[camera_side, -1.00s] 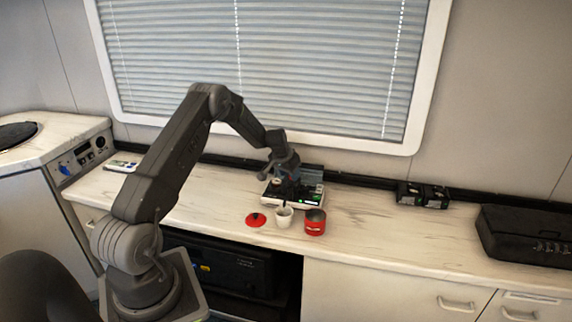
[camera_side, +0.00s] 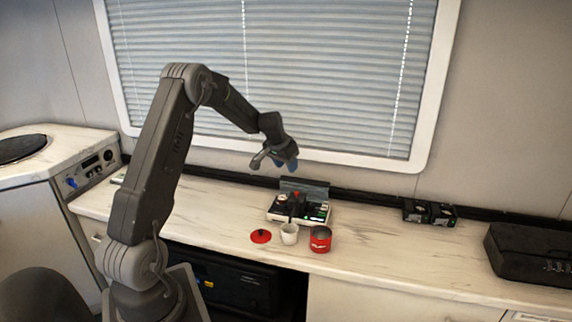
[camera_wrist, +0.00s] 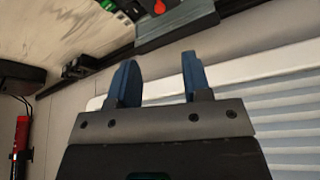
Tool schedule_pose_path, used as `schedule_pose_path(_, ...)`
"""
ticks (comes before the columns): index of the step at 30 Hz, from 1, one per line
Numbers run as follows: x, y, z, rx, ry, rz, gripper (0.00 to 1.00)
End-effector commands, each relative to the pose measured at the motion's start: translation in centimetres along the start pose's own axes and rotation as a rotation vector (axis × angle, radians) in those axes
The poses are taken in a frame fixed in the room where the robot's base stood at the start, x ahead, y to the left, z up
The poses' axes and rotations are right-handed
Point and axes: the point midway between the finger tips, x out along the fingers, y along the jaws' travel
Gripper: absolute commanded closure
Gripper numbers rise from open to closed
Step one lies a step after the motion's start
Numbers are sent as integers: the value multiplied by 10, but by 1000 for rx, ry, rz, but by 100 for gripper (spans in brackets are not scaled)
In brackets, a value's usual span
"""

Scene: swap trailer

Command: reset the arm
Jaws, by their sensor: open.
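My gripper (camera_side: 286,163) is raised above the counter, in front of the window blind and over the back of a small white-and-black device (camera_side: 312,217). In the wrist view, the two blue fingers of my gripper (camera_wrist: 158,80) stand apart with nothing between them. The device sits on the counter with its grey lid (camera_side: 305,187) standing up at the back. It has a red part on top, and its edge also shows at the top of the wrist view.
In front of the device, a red lid (camera_side: 261,236), a white cup (camera_side: 289,234) and a red can (camera_side: 320,239) stand on the counter (camera_side: 400,250). Black boxes (camera_side: 428,212) and a black case (camera_side: 530,255) are to the right. The window (camera_side: 330,80) is close behind.

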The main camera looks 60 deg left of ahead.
Motion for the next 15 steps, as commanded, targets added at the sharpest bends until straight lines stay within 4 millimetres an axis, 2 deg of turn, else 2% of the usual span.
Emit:
schedule_pose_path(5, -2, 2, 0, 2, 1, 1, 55)
schedule_pose_path(8, -16, 16, -1, 18, 7, 7, 55)
schedule_pose_path(11, -48, 47, 1, 48, 17, 19, 55)
schedule_pose_path(15, -109, 104, 20, 107, 31, 46, 55)
